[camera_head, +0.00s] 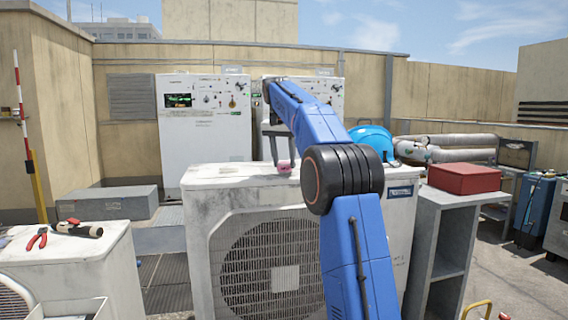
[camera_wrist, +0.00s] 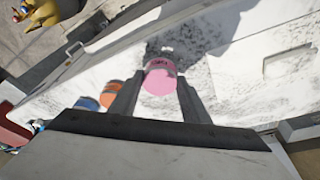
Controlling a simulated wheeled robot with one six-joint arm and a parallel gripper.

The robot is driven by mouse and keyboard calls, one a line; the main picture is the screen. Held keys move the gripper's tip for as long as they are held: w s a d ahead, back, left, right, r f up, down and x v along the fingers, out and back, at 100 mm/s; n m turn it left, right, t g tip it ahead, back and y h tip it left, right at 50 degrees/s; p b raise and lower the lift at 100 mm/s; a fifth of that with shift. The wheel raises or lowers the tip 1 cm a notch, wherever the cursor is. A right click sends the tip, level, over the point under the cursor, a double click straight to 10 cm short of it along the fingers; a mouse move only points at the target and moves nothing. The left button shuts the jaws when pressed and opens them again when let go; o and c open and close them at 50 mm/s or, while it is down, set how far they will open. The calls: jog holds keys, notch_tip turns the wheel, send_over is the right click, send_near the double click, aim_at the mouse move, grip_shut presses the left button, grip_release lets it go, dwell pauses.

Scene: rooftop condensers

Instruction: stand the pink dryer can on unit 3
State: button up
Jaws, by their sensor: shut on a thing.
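The pink dryer can (camera_head: 284,166) is between the fingers of my gripper (camera_head: 283,157), at the top of the large white condenser (camera_head: 225,178) in the middle of the head view. In the wrist view the pink can (camera_wrist: 160,80) shows a pink end and a pale band, with a finger on each side; my gripper is shut on it. The dirty white top (camera_wrist: 215,35) lies beneath. I cannot tell whether the can touches it. No unit number is readable, so I cannot tell which is unit 3.
An orange round thing (camera_wrist: 108,97) and a blue one (camera_wrist: 87,104) are left of my fingers in the wrist view. A blue helmet (camera_head: 372,140) is behind my arm. A red box (camera_head: 467,178) sits on grey shelving. Red pliers (camera_head: 38,238) lie on the left unit.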

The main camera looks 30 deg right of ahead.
jog(key=shift+f, duration=0.45)
jog(key=shift+f, duration=0.1)
jog(key=o, duration=1.1)
jog(key=v, duration=1.2)
jog(key=shift+a, duration=0.1)
